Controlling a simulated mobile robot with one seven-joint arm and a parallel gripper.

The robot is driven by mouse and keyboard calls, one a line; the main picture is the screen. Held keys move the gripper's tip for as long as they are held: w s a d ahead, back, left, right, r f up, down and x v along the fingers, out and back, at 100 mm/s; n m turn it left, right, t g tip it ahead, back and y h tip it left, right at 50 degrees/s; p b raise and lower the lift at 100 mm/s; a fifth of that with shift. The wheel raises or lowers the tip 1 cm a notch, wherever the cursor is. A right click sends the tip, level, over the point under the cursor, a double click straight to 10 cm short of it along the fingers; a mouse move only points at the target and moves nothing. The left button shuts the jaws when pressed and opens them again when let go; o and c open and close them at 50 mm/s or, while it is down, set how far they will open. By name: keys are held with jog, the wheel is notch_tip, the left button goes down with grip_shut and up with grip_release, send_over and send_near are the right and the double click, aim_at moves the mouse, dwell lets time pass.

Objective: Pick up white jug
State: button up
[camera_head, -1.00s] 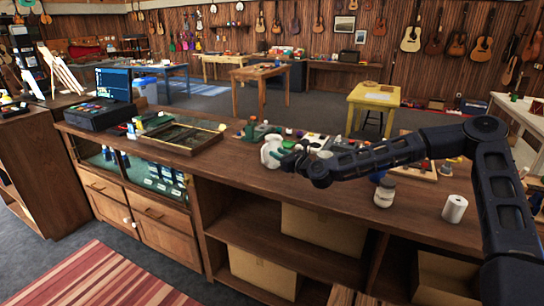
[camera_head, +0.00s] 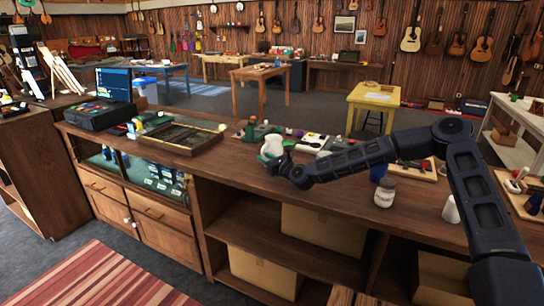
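My gripper (camera_head: 275,159) is at the jug's lower front, at the end of my dark arm reaching in from the right. It overlaps the jug in the picture and hides its lower part. The fingers are small and dark, so I cannot tell whether they are closed on the jug or only beside it. Whether the jug's base touches the counter is hidden.
A wooden compartment tray (camera_head: 181,137) lies left of the jug. A green tool (camera_head: 250,133) is just behind it. The counter front before the jug is clear.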

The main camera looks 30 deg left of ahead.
jog(key=shift+x, duration=1.35)
grip_shut()
jog(key=shift+r, duration=0.1)
dwell(0.3)
